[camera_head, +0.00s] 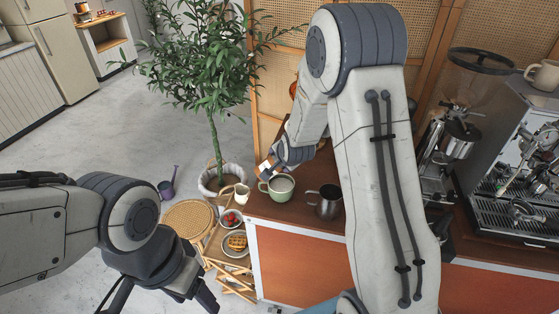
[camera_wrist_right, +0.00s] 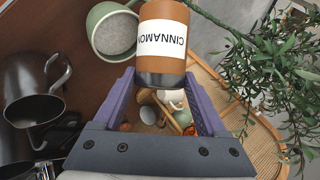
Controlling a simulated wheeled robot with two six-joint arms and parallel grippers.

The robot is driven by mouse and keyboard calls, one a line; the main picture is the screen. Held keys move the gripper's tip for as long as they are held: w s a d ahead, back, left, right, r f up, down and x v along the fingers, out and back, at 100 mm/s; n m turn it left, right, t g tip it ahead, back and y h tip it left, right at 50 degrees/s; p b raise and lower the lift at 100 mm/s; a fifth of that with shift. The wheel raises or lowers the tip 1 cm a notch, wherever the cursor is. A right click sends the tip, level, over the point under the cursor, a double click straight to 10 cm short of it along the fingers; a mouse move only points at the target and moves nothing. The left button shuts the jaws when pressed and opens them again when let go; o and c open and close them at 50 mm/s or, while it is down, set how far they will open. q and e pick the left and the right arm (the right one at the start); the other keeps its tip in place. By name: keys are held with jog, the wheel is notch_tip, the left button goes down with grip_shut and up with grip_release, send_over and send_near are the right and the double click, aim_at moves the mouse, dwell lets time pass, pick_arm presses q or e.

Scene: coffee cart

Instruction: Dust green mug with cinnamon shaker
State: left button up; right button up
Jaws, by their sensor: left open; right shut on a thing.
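The green mug (camera_head: 279,190) stands upright on the wooden counter near its left end, with a pale grey-white surface inside. It also shows in the right wrist view (camera_wrist_right: 113,32), just left of the shaker. My right gripper (camera_head: 272,166) is shut on the cinnamon shaker (camera_wrist_right: 163,42), an orange-brown cylinder with a white label and a dark end. In the head view the shaker (camera_head: 265,169) is small and partly covered, just up and left of the mug. My left gripper (camera_head: 165,298) is open and empty at the lower left, away from the counter.
A steel pitcher (camera_head: 325,202) stands right of the mug. An espresso machine (camera_head: 520,180) and a grinder (camera_head: 455,135) stand farther right. Left of the counter are a wooden rack with a waffle plate (camera_head: 236,244), a wicker stool (camera_head: 188,218) and a potted plant (camera_head: 212,90).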

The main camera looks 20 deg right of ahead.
aim_at(281, 170)
jog(key=shift+s, duration=0.1)
jog(key=shift+d+p, duration=0.1)
jog(key=shift+p, duration=0.55)
jog(key=shift+f+m+y+p, duration=0.3)
jog(key=shift+y+p, duration=0.3)
jog(key=shift+p, duration=0.1)
jog(key=f+y+p, duration=0.1)
jog(key=p, duration=0.2)
jog(key=shift+f+m+y, duration=0.3)
jog(key=shift+f+m, duration=0.1)
jog(key=shift+f+m+y+p, duration=0.3)
jog(key=shift+f+y+p, duration=0.25)
jog(key=shift+p, duration=0.35)
jog(key=shift+f+y, duration=0.25)
jog(key=shift+f, duration=0.15)
jog(key=shift+p, duration=0.4)
